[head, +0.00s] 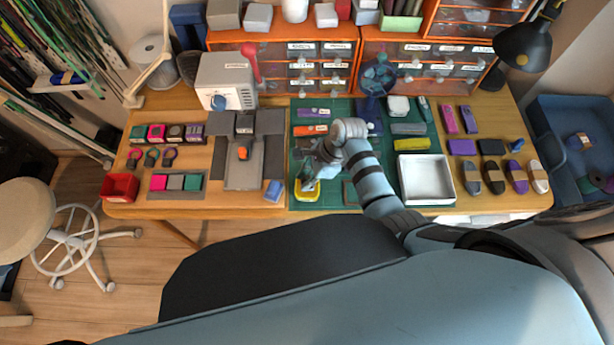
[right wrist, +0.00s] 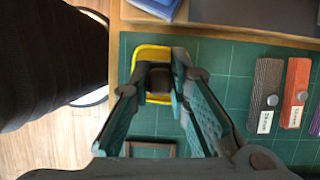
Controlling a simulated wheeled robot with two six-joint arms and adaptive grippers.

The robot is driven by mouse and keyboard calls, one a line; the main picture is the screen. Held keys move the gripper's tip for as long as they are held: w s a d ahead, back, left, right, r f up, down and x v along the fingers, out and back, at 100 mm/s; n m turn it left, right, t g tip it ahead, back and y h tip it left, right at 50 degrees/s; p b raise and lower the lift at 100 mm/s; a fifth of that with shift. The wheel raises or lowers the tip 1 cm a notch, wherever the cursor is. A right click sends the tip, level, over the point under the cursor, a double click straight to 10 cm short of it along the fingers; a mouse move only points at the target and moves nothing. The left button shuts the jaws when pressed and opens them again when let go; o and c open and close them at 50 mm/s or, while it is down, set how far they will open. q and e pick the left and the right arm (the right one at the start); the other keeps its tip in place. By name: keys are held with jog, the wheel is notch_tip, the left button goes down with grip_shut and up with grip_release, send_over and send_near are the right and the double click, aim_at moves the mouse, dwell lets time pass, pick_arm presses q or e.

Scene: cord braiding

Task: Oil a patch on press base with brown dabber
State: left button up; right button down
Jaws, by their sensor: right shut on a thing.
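My right gripper (head: 309,182) is over the yellow dish (head: 306,196) near the front edge of the green mat. In the right wrist view the gripper (right wrist: 160,82) is shut on a small dark brown block (right wrist: 159,79), which looks like the brown dabber. Its lower end is hidden, so I cannot tell if it touches the dish (right wrist: 150,51). The grey press base (head: 243,176) stands to the left of the mat, with an orange part on it. Its dark edge shows at the top right of the right wrist view (right wrist: 255,14). My left gripper is not in view.
A blue block (head: 273,190) lies between the press base and the dish. Orange and grey-brown labelled pieces lie on the mat (right wrist: 225,75). A white tray (head: 426,201) stands to the right. A red bin (head: 119,187) is at the table's left end.

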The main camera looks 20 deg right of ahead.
aim_at(307, 178)
jog(key=shift+f+b, duration=0.3)
jog(key=shift+f, duration=0.2)
dwell(0.5)
jog(key=shift+s+f+p, duration=0.1)
jog(key=shift+p, duration=0.3)
dwell(1.1)
notch_tip(307, 178, up, 3)
jog(key=p, duration=0.3)
jog(key=shift+p, duration=0.35)
jog(key=shift+r, duration=2.05)
